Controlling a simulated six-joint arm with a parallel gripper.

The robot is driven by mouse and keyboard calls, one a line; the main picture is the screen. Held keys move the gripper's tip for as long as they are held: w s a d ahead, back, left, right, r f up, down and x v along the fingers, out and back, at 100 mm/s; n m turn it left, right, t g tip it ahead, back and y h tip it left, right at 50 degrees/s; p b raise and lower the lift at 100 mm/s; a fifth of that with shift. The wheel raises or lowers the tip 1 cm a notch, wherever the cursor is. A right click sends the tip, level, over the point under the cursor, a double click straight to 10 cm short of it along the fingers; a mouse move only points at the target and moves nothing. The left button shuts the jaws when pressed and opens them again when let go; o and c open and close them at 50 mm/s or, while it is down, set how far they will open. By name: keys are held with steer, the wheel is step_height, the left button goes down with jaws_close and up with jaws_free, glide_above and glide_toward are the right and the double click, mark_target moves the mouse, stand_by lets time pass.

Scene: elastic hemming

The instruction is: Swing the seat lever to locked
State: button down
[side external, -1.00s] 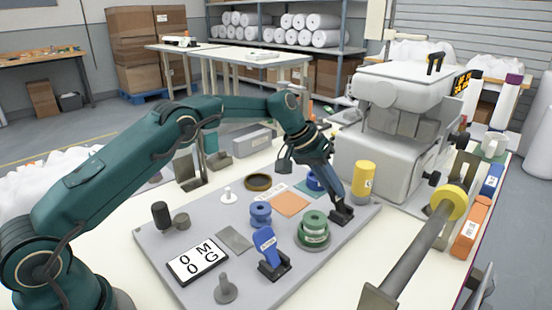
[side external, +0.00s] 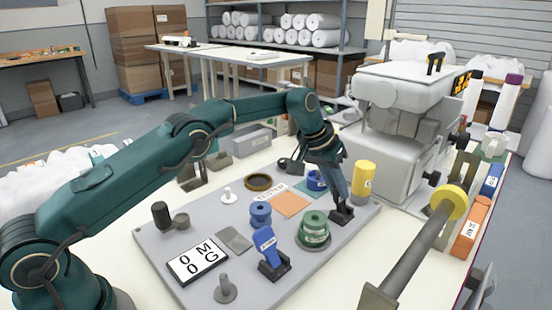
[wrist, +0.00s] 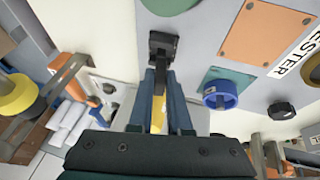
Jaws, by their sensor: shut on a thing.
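The lever in my gripper's grasp stands on a black base (side external: 341,216) near the right edge of the grey board. It also shows in the wrist view as a black bracket (wrist: 163,43), with a narrow yellow bar (wrist: 158,115) between my fingers. In the side view my gripper (side external: 341,203) hides most of this lever. My gripper (wrist: 160,85) is shut on it, fingers pointing down, just above the base. I cannot read any label or lock mark on it. A second lever, blue (side external: 265,246), stands tilted on its own black base at the board's front.
A green spool (side external: 313,231) stands close left of my gripper. A yellow cylinder (side external: 364,180) and the white machine (side external: 380,165) are behind it. A blue cup (wrist: 220,95) sits on a teal pad. A roller bar (side external: 425,250) lies to the right.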

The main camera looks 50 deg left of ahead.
steer(key=shift+d+y, duration=0.3)
steer(key=shift+d, duration=0.05)
stand_by(0.3)
steer(key=c, duration=0.9)
jaws_free()
steer(key=shift+o, duration=0.2)
steer(key=shift+r, duration=0.1)
steer(key=shift+v, duration=2.55)
